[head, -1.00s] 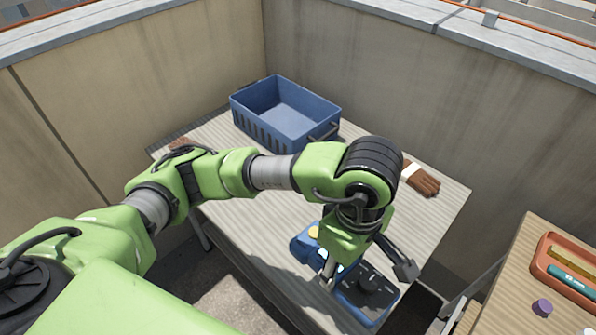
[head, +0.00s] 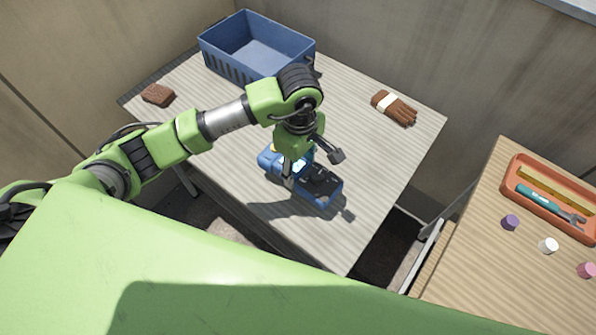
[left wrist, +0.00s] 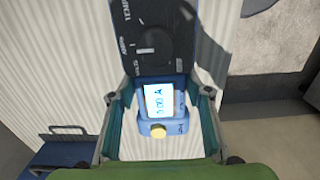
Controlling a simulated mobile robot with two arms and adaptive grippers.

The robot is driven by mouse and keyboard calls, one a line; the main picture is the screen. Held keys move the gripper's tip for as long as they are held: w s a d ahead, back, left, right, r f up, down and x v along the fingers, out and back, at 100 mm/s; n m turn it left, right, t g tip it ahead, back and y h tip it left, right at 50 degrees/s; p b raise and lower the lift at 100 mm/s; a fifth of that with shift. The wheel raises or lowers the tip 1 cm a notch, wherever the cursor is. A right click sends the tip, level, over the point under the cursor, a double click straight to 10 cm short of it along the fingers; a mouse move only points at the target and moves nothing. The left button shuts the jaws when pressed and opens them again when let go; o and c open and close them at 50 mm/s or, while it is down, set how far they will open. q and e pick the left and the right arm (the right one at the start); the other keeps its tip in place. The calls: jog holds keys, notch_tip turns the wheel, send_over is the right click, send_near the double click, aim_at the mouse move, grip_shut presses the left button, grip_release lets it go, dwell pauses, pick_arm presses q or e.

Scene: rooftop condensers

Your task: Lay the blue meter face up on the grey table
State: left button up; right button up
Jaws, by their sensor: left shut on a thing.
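The blue meter (head: 324,188) is in my left gripper (head: 312,168), over the front part of the grey table (head: 220,158). Its dark dial face points up. In the left wrist view the meter (left wrist: 150,60) shows its dial, a lit screen reading about 0.00 A and a yellow button. The left gripper's fingers (left wrist: 158,96) are on either side of its blue body. The meter is at or close above the tabletop; I cannot tell whether it touches. My right gripper is out of view.
A blue crate (head: 222,65) stands at the table's back, a brown block (head: 157,95) at left and brown gloves (head: 400,110) at right. A wooden table (head: 455,255) at right holds an orange tray (head: 512,180) and small purple, white and pink pieces. The tabletop around the meter is clear.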

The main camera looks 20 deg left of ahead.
aim_at(298, 175)
pick_arm(q)
jog(key=f, duration=0.1)
jog(key=f+p, duration=0.1)
jog(key=f, duration=0.1)
jog(key=shift+w+a+f, duration=0.1)
jog(key=shift+w+a, duration=0.05)
jog(key=shift+a, duration=0.05)
jog(key=shift+f, duration=0.2)
jog(key=shift+f, duration=0.2)
jog(key=o, duration=1.5)
jog(key=shift+r, duration=0.1)
